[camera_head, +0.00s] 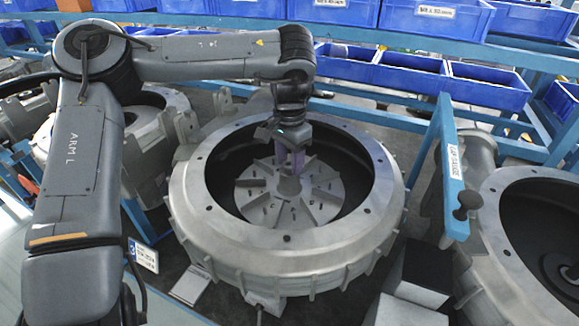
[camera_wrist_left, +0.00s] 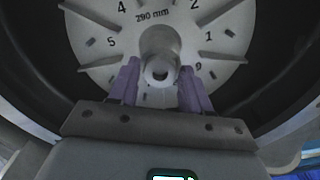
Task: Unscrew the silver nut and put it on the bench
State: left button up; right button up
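My left gripper (camera_head: 291,166) hangs pointing down over the middle of the open blower housing (camera_head: 205,222), above the hub of the grey bladed impeller (camera_head: 302,210). In the left wrist view its two purple fingers (camera_wrist_left: 159,68) are apart, with a clear gap between them. The impeller's round hub (camera_wrist_left: 160,42) lies beyond the fingertips. A small silver ring-like part with a dark opening (camera_wrist_left: 157,73) shows between the fingers; it looks like the silver nut, but I cannot tell its shape clearly. In the head view the fingers hide that spot. My right gripper is in neither view.
A second blower housing (camera_head: 513,235) stands at the right, beside a blue upright post (camera_head: 452,180) with a label and a dark knob. Another housing stands at the left, behind my left arm. Blue bins (camera_head: 430,20) line the back rack. The housing rim surrounds my gripper.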

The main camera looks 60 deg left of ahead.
pick_arm(q)
jog(key=shift+r+m+p, duration=0.15)
jog(key=shift+m+p, duration=0.55)
jog(key=shift+p, duration=0.05)
jog(key=m+p, duration=0.2)
jog(key=m, duration=0.1)
jog(key=shift+m+p, duration=0.35)
jog(key=shift+m, duration=0.05)
jog(key=m+p, duration=0.2)
jog(key=m, duration=0.1)
jog(key=m+p, duration=0.2)
jog(key=m, duration=0.2)
jog(key=m+p, duration=0.1)
jog(key=m, duration=0.2)
jog(key=m+p, duration=0.1)
jog(key=m, duration=0.2)
jog(key=m+p, duration=0.1)
jog(key=m, duration=0.2)
jog(key=shift+m, duration=0.3)
jog(key=m, duration=0.3)
jog(key=shift+f, duration=0.2)
